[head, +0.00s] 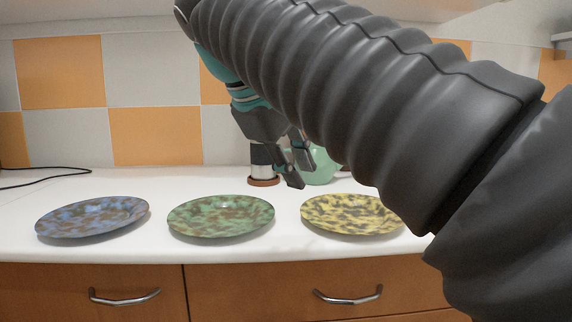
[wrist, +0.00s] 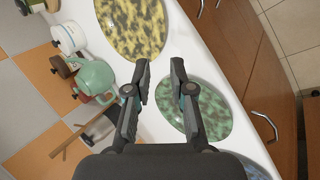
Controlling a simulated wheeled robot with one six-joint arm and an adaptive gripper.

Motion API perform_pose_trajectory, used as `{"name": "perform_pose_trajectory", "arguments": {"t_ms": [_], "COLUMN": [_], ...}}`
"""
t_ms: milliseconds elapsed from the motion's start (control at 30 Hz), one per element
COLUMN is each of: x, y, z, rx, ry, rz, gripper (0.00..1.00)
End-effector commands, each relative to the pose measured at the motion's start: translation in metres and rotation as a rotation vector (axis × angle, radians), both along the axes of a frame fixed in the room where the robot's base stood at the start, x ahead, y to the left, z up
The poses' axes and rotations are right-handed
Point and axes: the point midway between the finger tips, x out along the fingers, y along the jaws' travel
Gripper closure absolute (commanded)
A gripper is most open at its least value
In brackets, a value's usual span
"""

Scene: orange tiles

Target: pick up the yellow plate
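The yellow plate (head: 345,214), mottled with dark patches, lies flat on the white counter at the right of the row in the head view. My arm stands in front of its right edge there. In the wrist view the yellow plate (wrist: 130,28) is at the top, cut off by the frame edge, beyond my fingertips. My gripper (head: 298,174) hangs above the counter, behind and left of the yellow plate in the head view. In the wrist view my gripper (wrist: 159,63) is open, with nothing between its fingers.
A green plate (head: 220,215) and a blue plate (head: 92,217) lie to the left on the counter (head: 160,250). Drawers with handles (head: 348,297) are below.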

Motion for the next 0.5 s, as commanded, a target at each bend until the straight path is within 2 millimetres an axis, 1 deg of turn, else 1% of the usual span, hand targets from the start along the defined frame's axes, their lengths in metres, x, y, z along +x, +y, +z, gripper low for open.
{"name": "perform_pose_trajectory", "arguments": {"t_ms": [167,267,500], "x": [0.003,0.007,0.023], "y": [-0.003,-0.008,-0.024], "z": [-0.006,-0.016,-0.049], "rx": [0.0,0.0,0.0], "ry": [0.0,0.0,0.001], "rz": [-0.002,-0.003,-0.004], "gripper": [0.78,0.78,0.78]}}
